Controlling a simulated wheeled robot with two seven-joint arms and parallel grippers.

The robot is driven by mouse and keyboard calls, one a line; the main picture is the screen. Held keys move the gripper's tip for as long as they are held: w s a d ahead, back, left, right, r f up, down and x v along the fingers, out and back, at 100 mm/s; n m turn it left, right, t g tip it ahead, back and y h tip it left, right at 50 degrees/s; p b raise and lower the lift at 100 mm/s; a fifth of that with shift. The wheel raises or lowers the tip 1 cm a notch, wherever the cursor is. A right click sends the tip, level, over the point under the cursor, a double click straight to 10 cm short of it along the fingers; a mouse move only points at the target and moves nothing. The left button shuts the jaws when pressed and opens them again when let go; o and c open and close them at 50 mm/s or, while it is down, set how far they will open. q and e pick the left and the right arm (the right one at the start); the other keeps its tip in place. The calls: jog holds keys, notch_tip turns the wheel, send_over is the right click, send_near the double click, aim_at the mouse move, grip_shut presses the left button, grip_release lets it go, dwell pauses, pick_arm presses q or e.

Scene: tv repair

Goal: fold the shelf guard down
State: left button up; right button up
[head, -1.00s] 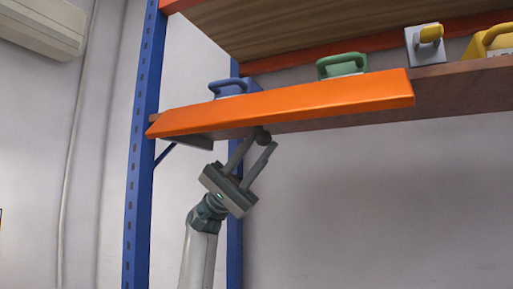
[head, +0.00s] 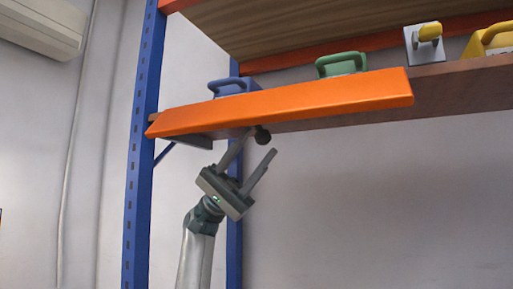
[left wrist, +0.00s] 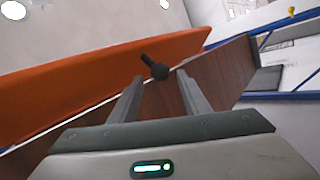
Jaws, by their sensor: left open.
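The shelf guard is an orange board (head: 285,103) along the front edge of the shelf, and it also shows in the left wrist view (left wrist: 100,82). A dark round knob (head: 262,136) is under the guard's lower edge; in the left wrist view the knob (left wrist: 155,67) shows with a short stem. My left gripper (head: 261,140) is below the guard, with its fingers pointing up. It is open and empty. In the left wrist view the knob is beyond the fingertips, roughly in line with the gap between them. My right gripper is not in view.
On the shelf board (head: 455,90) behind the guard stand a blue case (head: 236,88), a green case (head: 342,66), a grey item with a yellow handle (head: 424,44) and a yellow case (head: 490,42). A blue post (head: 142,150) rises left of my arm. Space below the shelf is clear.

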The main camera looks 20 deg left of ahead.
pick_arm(q)
jog(key=b+v, duration=0.1)
jog(key=v, duration=1.5)
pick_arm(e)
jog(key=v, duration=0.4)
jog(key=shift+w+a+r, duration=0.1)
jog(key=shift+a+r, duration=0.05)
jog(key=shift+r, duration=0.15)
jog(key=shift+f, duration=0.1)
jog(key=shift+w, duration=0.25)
